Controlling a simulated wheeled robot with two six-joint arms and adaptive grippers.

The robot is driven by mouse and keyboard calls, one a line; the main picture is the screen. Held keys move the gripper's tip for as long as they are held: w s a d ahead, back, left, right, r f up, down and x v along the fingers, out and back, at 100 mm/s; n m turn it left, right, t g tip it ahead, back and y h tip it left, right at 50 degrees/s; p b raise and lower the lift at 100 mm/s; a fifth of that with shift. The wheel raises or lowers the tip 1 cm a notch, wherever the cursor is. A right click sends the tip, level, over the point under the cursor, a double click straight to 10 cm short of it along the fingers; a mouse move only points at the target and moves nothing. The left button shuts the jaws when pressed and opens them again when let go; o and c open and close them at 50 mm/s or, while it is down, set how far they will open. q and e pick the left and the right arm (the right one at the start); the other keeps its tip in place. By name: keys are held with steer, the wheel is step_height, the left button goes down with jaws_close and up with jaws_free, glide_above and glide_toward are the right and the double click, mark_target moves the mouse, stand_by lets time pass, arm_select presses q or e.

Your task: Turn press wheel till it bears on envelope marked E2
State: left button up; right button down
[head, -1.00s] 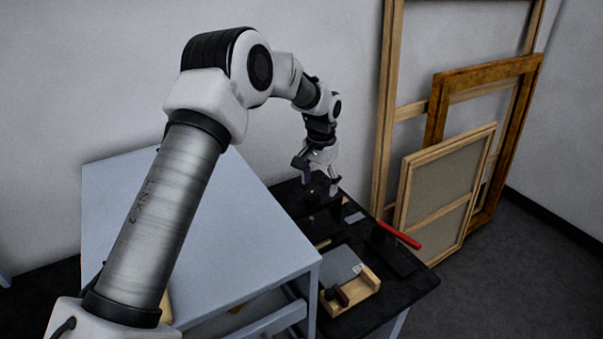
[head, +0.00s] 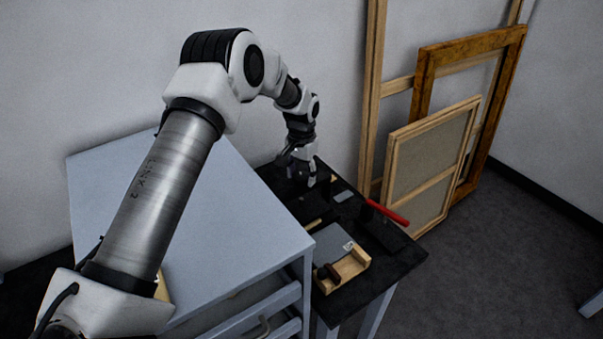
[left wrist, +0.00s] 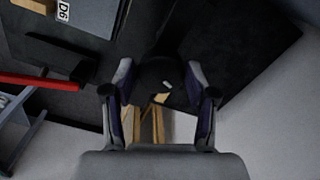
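My left gripper (head: 302,172) is low over the far end of the black bench top. In the left wrist view its two fingers (left wrist: 162,88) are spread, one on each side of a dark round thing (left wrist: 155,72) that looks like the press wheel. I cannot tell whether they touch it. In the head view the gripper hides most of the press. No label E2 is readable, and I cannot make out the envelope under the wheel. My right gripper is in neither view.
A grey sheet (head: 331,240) carries a label (left wrist: 64,10) reading D6, beside a wooden block (head: 352,265). A red bar (head: 387,212) crosses a dark block. A blue-grey cabinet (head: 230,225) stands left of the bench (head: 395,265). Wooden frames (head: 432,165) lean behind.

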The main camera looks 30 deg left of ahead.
arm_select(q)
steer(key=c, duration=0.5)
steer(key=shift+a+f, duration=0.1)
steer(key=shift+s+m, duration=0.1)
steer(key=shift+m, duration=0.2)
